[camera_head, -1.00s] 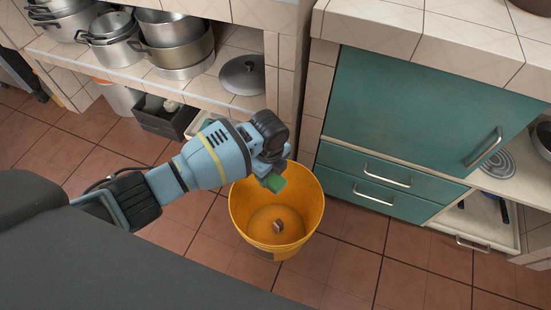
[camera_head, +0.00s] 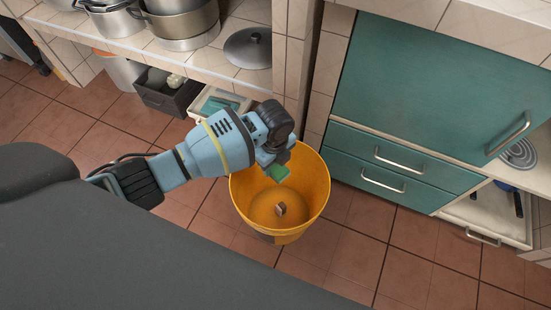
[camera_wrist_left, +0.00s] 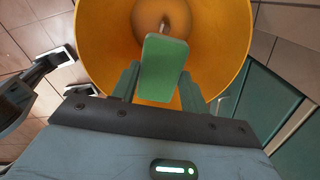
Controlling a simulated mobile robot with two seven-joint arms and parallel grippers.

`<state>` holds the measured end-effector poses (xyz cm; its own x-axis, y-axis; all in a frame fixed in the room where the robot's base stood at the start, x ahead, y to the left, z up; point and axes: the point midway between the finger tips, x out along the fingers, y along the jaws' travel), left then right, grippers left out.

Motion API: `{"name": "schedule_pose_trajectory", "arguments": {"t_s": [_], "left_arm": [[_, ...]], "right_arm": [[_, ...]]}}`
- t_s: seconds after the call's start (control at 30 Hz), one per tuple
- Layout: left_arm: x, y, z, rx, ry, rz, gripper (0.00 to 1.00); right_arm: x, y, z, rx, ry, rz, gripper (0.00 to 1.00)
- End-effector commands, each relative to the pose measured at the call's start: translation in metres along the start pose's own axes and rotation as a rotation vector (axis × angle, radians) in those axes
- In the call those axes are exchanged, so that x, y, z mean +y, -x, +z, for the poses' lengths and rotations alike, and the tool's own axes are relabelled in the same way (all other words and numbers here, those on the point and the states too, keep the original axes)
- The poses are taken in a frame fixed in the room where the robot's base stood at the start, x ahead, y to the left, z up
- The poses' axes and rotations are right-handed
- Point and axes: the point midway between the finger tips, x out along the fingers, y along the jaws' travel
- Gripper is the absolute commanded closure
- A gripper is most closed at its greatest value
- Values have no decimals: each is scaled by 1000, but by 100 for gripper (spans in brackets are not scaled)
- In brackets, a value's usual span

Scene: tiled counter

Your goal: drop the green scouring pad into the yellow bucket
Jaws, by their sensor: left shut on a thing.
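The yellow bucket (camera_head: 308,200) stands open on the tiled floor in front of the counter. A small brownish object (camera_head: 281,209) lies at its bottom. The pad partly covers the view of the bucket's bottom.
Teal drawers (camera_head: 400,160) with metal handles are right of the bucket. A tiled shelf with steel pots (camera_head: 180,22) and a lid (camera_head: 248,47) is behind. A dark crate (camera_head: 168,95) and pale tray (camera_head: 218,102) are under it. Floor left of the bucket is clear.

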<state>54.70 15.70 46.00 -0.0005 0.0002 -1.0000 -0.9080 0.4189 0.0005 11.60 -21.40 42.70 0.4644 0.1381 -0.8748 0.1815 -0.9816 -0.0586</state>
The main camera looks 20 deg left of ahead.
Motion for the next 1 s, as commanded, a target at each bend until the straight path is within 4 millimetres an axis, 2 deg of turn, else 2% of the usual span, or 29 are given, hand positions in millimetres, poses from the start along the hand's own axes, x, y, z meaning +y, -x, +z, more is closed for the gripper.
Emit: {"name": "schedule_pose_trajectory", "arguments": {"t_s": [0.03, 0.1, 0.4, 0.43, 0.6, 0.87, 1.0], "left_arm": [[0, -8, 0, 1, 0, 1, 77], [0, -10, 0, 0, 0, 0, 77], [0, -9, 0, -1, 0, -2, 77], [0, -9, 0, 0, 0, -1, 53], [0, -10, 0, 0, 0, -1, 31], [0, -10, 0, 0, 0, -1, 30], [0, 0, 0, -1, 0, -2, 30]], "right_arm": [[1, -5, 4, -5, -1, 0, 64], [1, -7, 5, -6, -1, -1, 64], [1, -6, 1, 2, 2, -2, 64], [1, -6, 1, 2, 2, -2, 64], [1, -7, 1, 2, 3, -2, 64], [1, -7, 4, -5, 4, -2, 64], [1, -4, 3, -5, 5, -2, 64]]}}
